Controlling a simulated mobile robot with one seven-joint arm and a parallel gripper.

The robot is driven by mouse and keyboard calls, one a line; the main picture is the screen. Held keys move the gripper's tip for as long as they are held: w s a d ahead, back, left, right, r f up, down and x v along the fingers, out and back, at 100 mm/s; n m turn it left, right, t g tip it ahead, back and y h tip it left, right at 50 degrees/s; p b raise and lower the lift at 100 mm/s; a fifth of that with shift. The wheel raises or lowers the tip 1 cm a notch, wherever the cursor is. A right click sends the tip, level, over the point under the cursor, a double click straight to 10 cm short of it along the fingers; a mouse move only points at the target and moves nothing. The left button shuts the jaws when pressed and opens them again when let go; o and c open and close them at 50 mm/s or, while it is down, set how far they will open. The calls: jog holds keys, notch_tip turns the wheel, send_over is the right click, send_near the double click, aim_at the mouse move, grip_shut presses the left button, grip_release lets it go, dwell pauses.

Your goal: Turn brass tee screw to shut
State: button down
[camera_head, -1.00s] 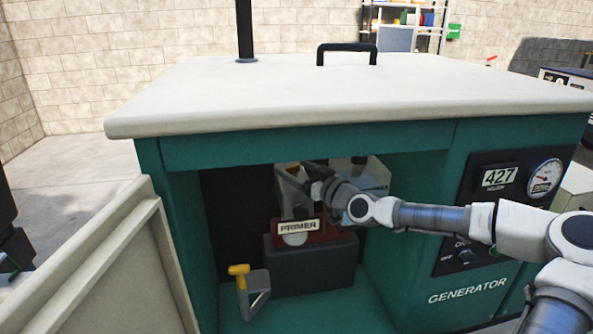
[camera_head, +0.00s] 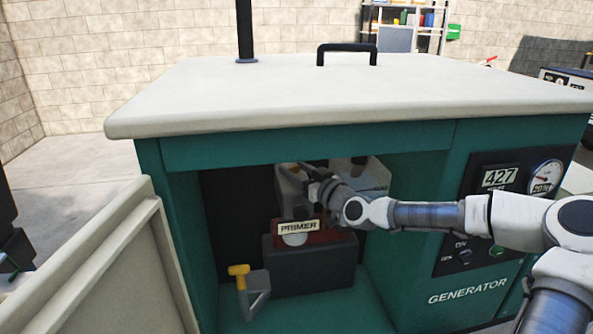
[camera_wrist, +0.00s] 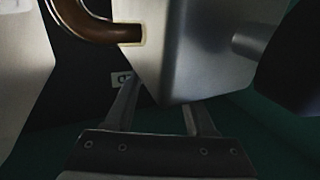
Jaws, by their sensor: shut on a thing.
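My gripper (camera_head: 316,187) is inside the open bay of the green generator (camera_head: 400,190), at a grey metal body (camera_head: 289,187) above the PRIMER label. In the wrist view, my gripper (camera_wrist: 158,115) has its two fingers reaching up behind the lower end of a grey block (camera_wrist: 200,60). The block covers the fingertips. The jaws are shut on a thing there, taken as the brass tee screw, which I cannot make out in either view. A copper-coloured pipe (camera_wrist: 85,25) joins the block at its upper left.
A PRIMER plate (camera_head: 298,227) sits on a dark box (camera_head: 310,268) below my gripper. A yellow-handled lever (camera_head: 239,272) stands at the bay's lower left. The cream door panel (camera_head: 110,265) hangs open at left. The bay's right wall is close to my arm.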

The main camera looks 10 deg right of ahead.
jog(key=shift+s+a+m+t+h+b, duration=0.1)
jog(key=shift+m+t+h+b, duration=0.15)
jog(key=shift+m+h, duration=0.4)
jog(key=shift+w+a+m+t+h+b, duration=0.1)
jog(key=shift+m+t+h+b, duration=0.2)
jog(key=shift+h, duration=0.5)
jog(key=shift+s+a+m+t+h+b, duration=0.1)
jog(key=shift+m+t+h+b, duration=0.05)
jog(key=shift+m+h, duration=0.5)
jog(key=shift+m+h+b, duration=0.3)
jog(key=shift+h+b, duration=0.2)
jog(key=shift+h, duration=0.3)
jog(key=shift+m+h+b, duration=0.7)
jog(key=shift+h+b, duration=0.4)
jog(key=shift+c, duration=1.2)
grip_release()
jog(key=shift+s, duration=0.15)
